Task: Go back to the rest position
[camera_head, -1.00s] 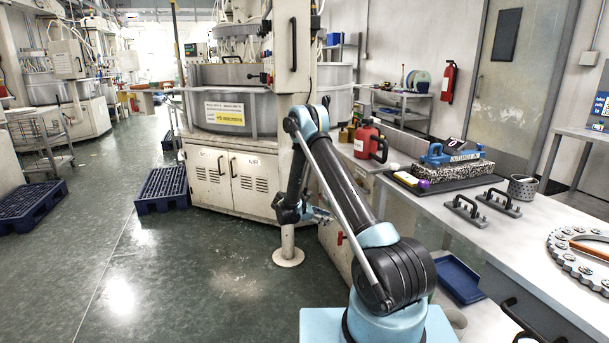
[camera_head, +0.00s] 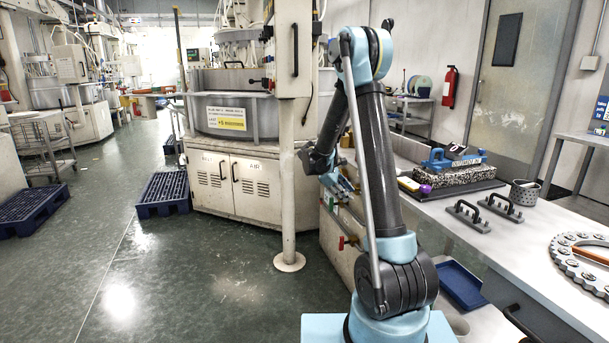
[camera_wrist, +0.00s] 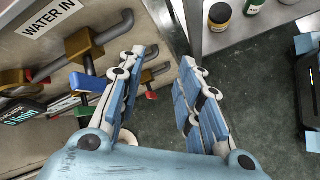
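My gripper (camera_wrist: 170,62) shows in the wrist view with its two blue-and-grey fingers spread apart. Only dark green floor and part of the cabinet show between the fingers, and it holds nothing. In the head view my arm stands nearly upright in front of the machine's column and the bench. The wrist end hangs to the left of the upper arm, and the gripper there is small and partly hidden by the arm.
Beside the fingers in the wrist view is a "WATER IN" panel (camera_wrist: 52,18) with pipes and a blue lever (camera_wrist: 86,88). The bench (camera_head: 430,212) at right carries a blue tool (camera_head: 452,158) on a speckled block. Blue pallets (camera_head: 163,190) lie on the open floor at left.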

